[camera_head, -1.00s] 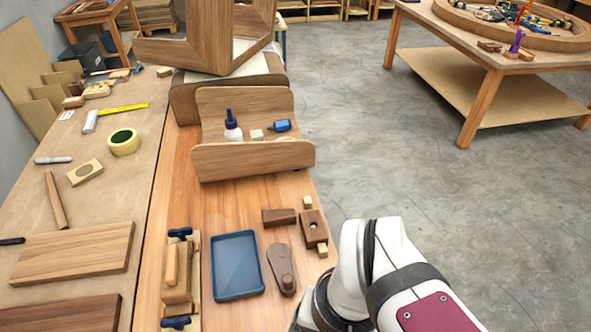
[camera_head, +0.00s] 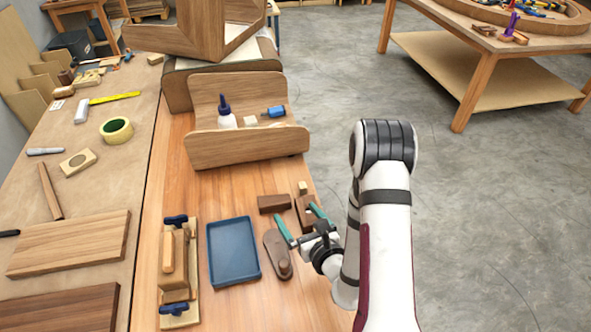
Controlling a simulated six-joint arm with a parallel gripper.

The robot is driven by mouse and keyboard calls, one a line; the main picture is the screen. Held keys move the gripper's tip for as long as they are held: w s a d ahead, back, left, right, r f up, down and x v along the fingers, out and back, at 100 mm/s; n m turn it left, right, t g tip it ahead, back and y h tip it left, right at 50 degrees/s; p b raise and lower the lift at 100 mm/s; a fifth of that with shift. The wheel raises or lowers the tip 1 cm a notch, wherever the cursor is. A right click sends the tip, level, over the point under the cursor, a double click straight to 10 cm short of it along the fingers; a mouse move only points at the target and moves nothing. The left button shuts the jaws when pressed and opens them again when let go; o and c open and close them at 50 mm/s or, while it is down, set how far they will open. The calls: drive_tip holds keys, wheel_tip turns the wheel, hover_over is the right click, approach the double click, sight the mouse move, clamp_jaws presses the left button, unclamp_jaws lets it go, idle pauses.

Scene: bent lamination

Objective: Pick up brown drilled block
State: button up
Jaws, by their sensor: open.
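The brown drilled block (camera_head: 302,204) lies on the right part of the orange-brown bench, partly covered by my gripper. Its hole is mostly hidden. My gripper (camera_head: 295,211) is open, with two teal fingers spread. In the picture its right finger crosses over the drilled block, and its left finger ends left of the block, just below a plain brown block (camera_head: 273,203). I cannot tell how high the fingers are above the bench. Nothing is between them that I can see being held.
A pale small block (camera_head: 303,187) touches or nearly touches the drilled block's far end. A brown rounded piece with a knob (camera_head: 275,250) lies beside the left finger. A blue tray (camera_head: 233,278), a clamped wooden jig (camera_head: 190,300) and a curved wooden holder (camera_head: 247,147) stand nearby.

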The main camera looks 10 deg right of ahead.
sight(311, 217)
drive_tip(key=d+f+h, duration=0.1)
drive_tip(key=d+f+m+h, duration=0.1)
drive_tip(key=d+f, duration=0.1)
drive_tip(key=s+d+f+h, duration=0.1)
drive_tip(key=shift+d+f+m+g, duration=0.15)
drive_tip(key=shift+m+g, duration=0.15)
drive_tip(key=x, duration=0.7)
drive_tip(key=shift+s, duration=0.1)
drive_tip(key=c, duration=1.5)
